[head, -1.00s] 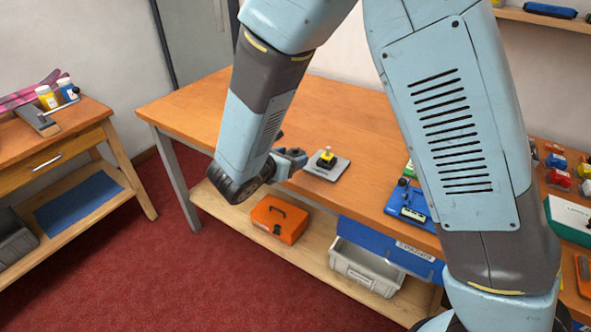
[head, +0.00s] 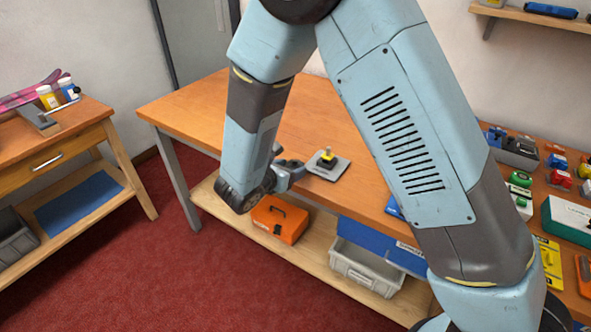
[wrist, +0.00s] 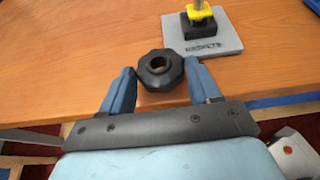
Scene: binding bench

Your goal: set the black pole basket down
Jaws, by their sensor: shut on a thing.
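The black pole basket (wrist: 161,70) is a dark faceted ring with a round hole. In the wrist view my gripper (wrist: 161,77) is shut on it, with one blue finger on each side. It shows over the wooden bench top near its front edge; whether it touches the wood I cannot tell. In the head view my gripper (head: 289,174) is at the bench's front edge, and the basket is too small to make out. A grey plate (wrist: 225,40) with lettering that looks like "BASKETS" lies beyond the basket, to the right.
A black block with a yellow part (wrist: 202,20) and a post stands on the plate. An orange case (head: 279,219) and a grey bin (head: 362,268) are on the lower shelf. The bench top (head: 215,108) is bare to the left and behind.

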